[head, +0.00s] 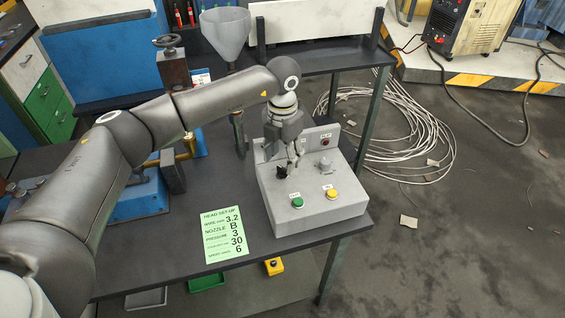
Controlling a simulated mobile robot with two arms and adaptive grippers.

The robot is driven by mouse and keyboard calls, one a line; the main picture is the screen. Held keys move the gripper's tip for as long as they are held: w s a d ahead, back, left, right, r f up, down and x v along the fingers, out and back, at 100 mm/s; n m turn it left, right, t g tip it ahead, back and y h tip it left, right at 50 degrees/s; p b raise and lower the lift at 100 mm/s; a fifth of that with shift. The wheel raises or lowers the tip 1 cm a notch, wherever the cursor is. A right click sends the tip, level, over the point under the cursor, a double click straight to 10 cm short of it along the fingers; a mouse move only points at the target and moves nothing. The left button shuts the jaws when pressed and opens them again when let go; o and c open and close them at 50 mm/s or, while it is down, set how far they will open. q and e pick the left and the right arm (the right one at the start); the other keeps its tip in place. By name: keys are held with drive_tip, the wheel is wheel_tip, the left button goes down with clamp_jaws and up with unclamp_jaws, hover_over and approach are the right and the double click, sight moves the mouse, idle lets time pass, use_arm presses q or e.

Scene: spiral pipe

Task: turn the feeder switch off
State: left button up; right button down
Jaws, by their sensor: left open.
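A light grey control box (305,217) stands on the right part of the dark table. On its top are a black rotary switch (281,171), a grey knob (325,166), a green button (297,202) and a yellow button (330,194). The labels are too small to read, so I cannot tell which control is the feeder switch. My left gripper (293,160) points down just above the box, close to the black switch, open and empty. I cannot tell whether it touches the switch. It hides part of the box's back panel. My right gripper is out of view.
A green set-up card (224,232) lies on the table (180,255), left of the box. Coiled cable (415,130) lies on the floor at right.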

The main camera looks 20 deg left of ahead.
sight(282, 168)
use_arm(q)
wheel_tip(282, 168, up, 9)
drive_tip(key=shift+s+f, duration=0.1)
drive_tip(key=shift+f, duration=0.05)
idle(0.5)
